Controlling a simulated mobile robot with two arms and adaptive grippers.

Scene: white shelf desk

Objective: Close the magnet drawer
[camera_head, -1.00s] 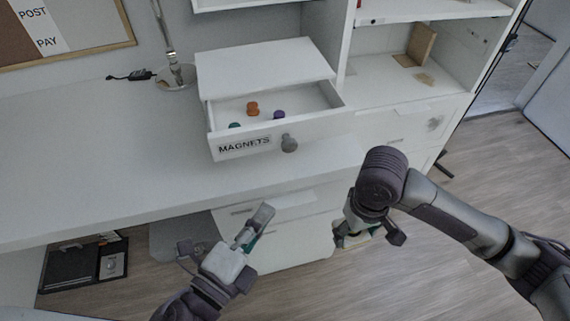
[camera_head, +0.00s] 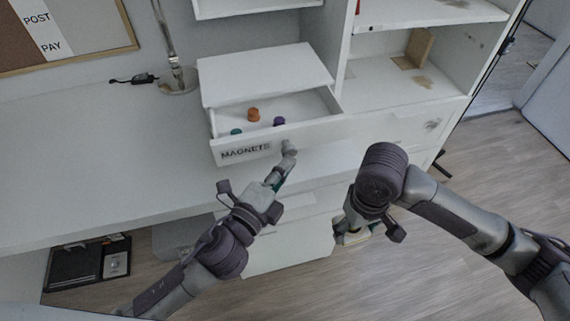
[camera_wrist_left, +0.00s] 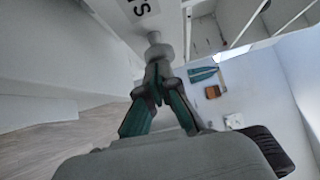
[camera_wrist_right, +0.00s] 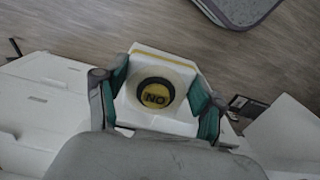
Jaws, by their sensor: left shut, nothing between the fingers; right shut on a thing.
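The magnet drawer (camera_head: 245,153), labelled MAGNETS, is pulled out of its small white cabinet (camera_head: 265,72). Several coloured magnets lie inside, one of them orange (camera_head: 253,114). Its grey round knob (camera_head: 288,147) is at the front. My left gripper (camera_head: 285,168) is shut and empty, its tips at the knob. In the left wrist view the shut fingertips (camera_wrist_left: 157,66) meet the knob (camera_wrist_left: 155,38); I cannot tell whether they press on it. My right gripper (camera_wrist_right: 156,92) is shut on a white block with a round button marked NO (camera_wrist_right: 155,94), held low in front of the desk.
The white desk top (camera_head: 100,150) is clear to the left of the cabinet. A lamp base (camera_head: 178,82) stands beside the cabinet. Open shelves (camera_head: 420,80) are at the right. A dark tray (camera_head: 88,265) is at the lower left.

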